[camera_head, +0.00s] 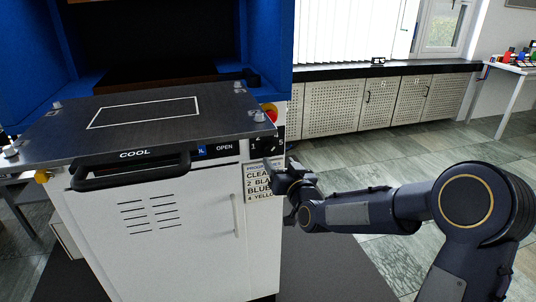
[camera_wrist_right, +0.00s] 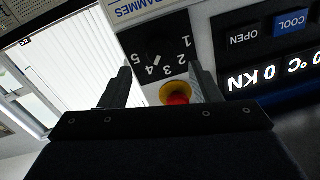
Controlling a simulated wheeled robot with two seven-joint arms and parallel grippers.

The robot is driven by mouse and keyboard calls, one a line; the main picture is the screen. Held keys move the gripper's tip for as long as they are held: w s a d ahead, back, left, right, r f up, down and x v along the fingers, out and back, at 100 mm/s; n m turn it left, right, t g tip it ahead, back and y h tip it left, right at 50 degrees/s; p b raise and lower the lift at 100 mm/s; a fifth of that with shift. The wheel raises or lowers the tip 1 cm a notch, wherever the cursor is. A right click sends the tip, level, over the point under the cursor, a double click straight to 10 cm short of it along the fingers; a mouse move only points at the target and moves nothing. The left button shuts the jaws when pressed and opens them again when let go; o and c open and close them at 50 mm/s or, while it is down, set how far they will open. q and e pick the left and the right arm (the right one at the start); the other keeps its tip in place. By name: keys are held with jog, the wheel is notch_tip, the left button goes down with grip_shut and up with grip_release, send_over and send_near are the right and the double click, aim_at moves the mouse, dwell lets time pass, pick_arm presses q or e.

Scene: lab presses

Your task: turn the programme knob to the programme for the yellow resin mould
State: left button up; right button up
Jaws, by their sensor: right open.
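The programme knob (camera_wrist_right: 156,58) is dark on a black dial plate with white numerals 1 to 5. A small white mark shows near its middle, but its setting is hard to read. In the head view the dial plate (camera_head: 263,145) is partly hidden behind my right gripper (camera_head: 281,178). The programme label (camera_head: 258,192) below it lists 4 beside yellow, its right side covered by the gripper. In the wrist view my right gripper (camera_wrist_right: 160,72) is open, its fingertips apart on either side of the dial area. Contact with the knob cannot be told. My left gripper is not in view.
The red stop button (camera_wrist_right: 177,94) with a yellow collar sits beside the dial. The press platen (camera_head: 150,120) juts out with a black handle (camera_head: 130,175) marked COOL below. OPEN and COOL buttons (camera_wrist_right: 290,22) are near. Open floor lies right of the press.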

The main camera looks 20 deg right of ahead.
aim_at(270, 152)
jog(key=w, duration=0.5)
jog(key=shift+w+a+f+p, duration=0.1)
jog(key=shift+w+a+p, duration=0.2)
jog(key=shift+w, duration=0.05)
jog(key=c, duration=1)
jog(key=shift+f+m+b, duration=0.15)
jog(key=shift+m+b, duration=0.25)
jog(key=shift+b, duration=0.35)
jog(key=m+b, duration=0.9)
jog(key=b, duration=0.3)
jog(key=shift+f+t, duration=0.15)
jog(key=shift+t, duration=0.15)
jog(key=m+b, duration=0.2)
jog(key=m, duration=0.2)
jog(key=shift+b, duration=0.35)
jog(key=shift+a+r+m+h+b, duration=0.15)
jog(key=shift+m+h+b, duration=0.25)
jog(key=shift+m+b, duration=0.6)
jog(key=shift+r+m, duration=0.1)
jog(key=shift+m, duration=0.3)
